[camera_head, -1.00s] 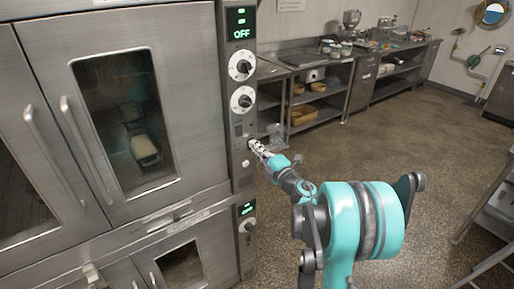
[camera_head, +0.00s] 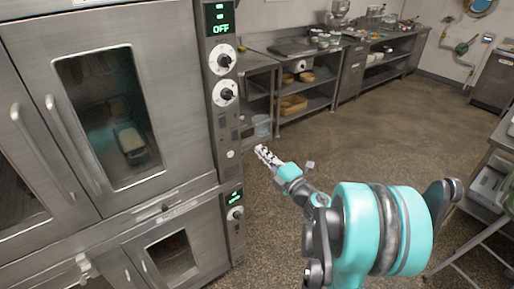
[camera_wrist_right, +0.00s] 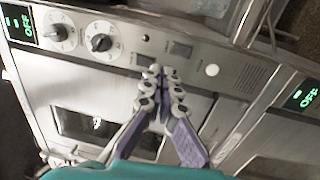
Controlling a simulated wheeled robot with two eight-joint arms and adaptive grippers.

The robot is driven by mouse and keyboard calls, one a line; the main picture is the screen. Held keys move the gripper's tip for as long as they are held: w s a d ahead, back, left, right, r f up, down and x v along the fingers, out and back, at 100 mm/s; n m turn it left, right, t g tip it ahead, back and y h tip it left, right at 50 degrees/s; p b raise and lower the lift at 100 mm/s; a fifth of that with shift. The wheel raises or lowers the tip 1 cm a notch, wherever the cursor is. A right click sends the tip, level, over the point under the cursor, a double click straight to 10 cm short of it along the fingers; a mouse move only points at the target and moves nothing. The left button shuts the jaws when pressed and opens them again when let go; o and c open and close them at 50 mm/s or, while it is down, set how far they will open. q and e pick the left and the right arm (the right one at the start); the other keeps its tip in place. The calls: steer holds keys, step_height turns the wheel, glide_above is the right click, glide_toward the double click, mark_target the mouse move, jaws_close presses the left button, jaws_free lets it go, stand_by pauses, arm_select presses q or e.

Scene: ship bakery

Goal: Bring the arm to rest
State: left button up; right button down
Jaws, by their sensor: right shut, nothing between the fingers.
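My right arm (camera_head: 360,230), teal and grey, reaches in from the bottom right in the head view. Its gripper (camera_head: 262,150) is shut and empty, in the air to the right of the oven's control panel (camera_head: 222,100). In the right wrist view the fingertips (camera_wrist_right: 158,72) meet in front of the panel, below its two dials and beside its switches; a gap to the panel is hard to judge there. My left gripper is not in view.
The steel double oven (camera_head: 130,100) fills the left, its doors closed and its upper display (camera_head: 220,17) reading OFF. Steel counters with shelves (camera_head: 300,85) stand at the back. A steel rack (camera_head: 490,185) is at the right edge. The speckled floor (camera_head: 390,135) between is clear.

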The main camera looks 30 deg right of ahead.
steer(key=shift+s, duration=0.15)
steer(key=shift+r, duration=0.1)
stand_by(0.3)
step_height(320, 180, up, 5)
steer(key=s+a+m+g+h, duration=0.25)
steer(key=m+h, duration=0.55)
steer(key=m, duration=0.6)
steer(key=s+a+f+m+g+y, duration=0.5)
steer(key=s+a+f+g, duration=0.4)
steer(key=s+a+f, duration=0.6)
steer(key=s+a+y, duration=0.1)
steer(key=s+a, duration=0.1)
steer(key=shift+a+f+g, duration=0.3)
steer(key=shift+f+g, duration=0.05)
steer(key=shift+f, duration=0.05)
